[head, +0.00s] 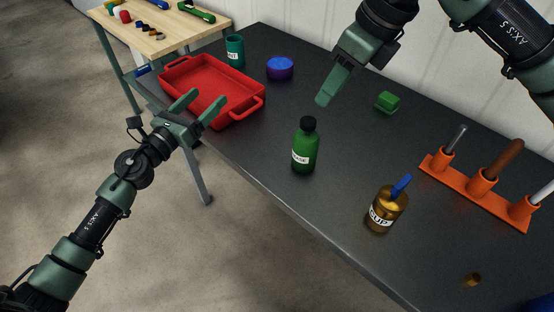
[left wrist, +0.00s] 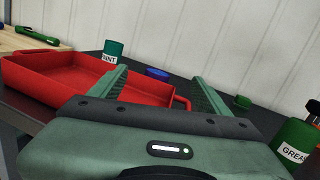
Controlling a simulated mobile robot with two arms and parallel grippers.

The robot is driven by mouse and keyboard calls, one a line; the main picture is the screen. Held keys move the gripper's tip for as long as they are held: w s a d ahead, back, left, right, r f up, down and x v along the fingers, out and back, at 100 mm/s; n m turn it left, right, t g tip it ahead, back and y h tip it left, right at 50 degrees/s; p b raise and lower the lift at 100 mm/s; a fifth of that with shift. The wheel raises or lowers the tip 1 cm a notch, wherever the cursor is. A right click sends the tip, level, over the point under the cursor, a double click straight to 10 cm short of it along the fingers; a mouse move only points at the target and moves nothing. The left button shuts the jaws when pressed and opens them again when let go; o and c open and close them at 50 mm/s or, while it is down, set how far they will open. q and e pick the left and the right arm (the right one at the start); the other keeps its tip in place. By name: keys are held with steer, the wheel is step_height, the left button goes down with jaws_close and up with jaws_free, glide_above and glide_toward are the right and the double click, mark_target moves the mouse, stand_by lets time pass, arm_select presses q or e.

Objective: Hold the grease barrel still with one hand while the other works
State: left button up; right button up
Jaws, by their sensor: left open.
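The grease barrel (head: 305,150) is a green bottle with a black cap and a white label. It stands upright on the dark table, and in the left wrist view it is at the right edge (left wrist: 292,140), partly cut off. My left gripper (head: 204,102) is open and empty beside the red tray, left of the barrel and apart from it. Its two spread fingers also show in the left wrist view (left wrist: 158,80). My right gripper (head: 323,101) points down above the table, up and right of the barrel. Its fingers overlap from this angle, so its opening is unclear.
The red tray (head: 171,88) is near the left gripper, with a green cup (head: 235,51) and blue round container (head: 280,68) behind. A brown bottle (head: 383,216), an orange tool rack (head: 436,170) and a green block (head: 388,101) stand right of the barrel.

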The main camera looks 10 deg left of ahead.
mark_target(306, 147)
arm_select(q)
steer(key=s+d+m+h, duration=0.1)
steer(key=d, duration=0.2)
steer(key=s+d+f+m+g+h, duration=0.1)
steer(key=s+d, duration=0.1)
steer(key=d, duration=0.1)
steer(key=s+d+f+m+g+h, duration=0.1)
steer(key=d, duration=0.2)
steer(key=shift+s+d, duration=0.2)
steer(key=shift+s, duration=0.2)
steer(key=s+d+m+g+h, duration=0.1)
steer(key=s+d, duration=0.1)
steer(key=d, duration=0.1)
steer(key=s+d+f+m+g+h, duration=0.1)
steer(key=s+d, duration=0.2)
steer(key=d, duration=0.1)
steer(key=s+d+f+m+g+h, duration=0.1)
steer(key=s+d+m+g, duration=0.1)
steer(key=s+d, duration=0.1)
steer(key=shift+d, duration=0.55)
steer(key=x, duration=0.7)
steer(key=shift+d, duration=0.1)
steer(key=c, duration=1.6)
